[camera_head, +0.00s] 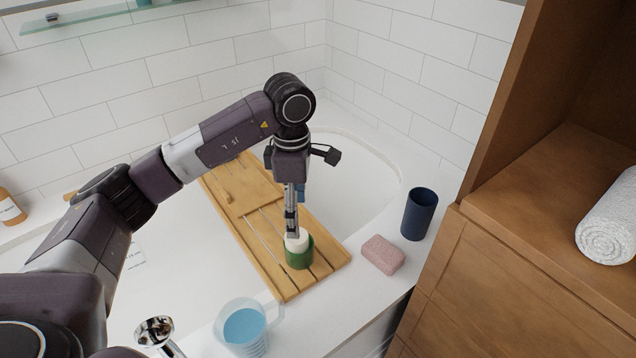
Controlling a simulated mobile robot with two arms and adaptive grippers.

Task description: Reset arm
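My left arm comes in from the left, and its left gripper (292,232) points straight down over the wooden bath tray (275,278). Its fingertips are at the top of a small green container (299,256) with a white top (297,241), which stands upright on the slatted end of the tray. The fingers are seen nearly edge-on, so I cannot tell whether they are open or shut on the white top. My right gripper is not in view.
The tray lies across a white bathtub (352,188). A pink sponge (383,254) and a dark blue cup (419,213) are on the rim at right. A clear jug with blue contents (245,328) stands in front. A wooden cabinet with a rolled white towel (609,225) is at right.

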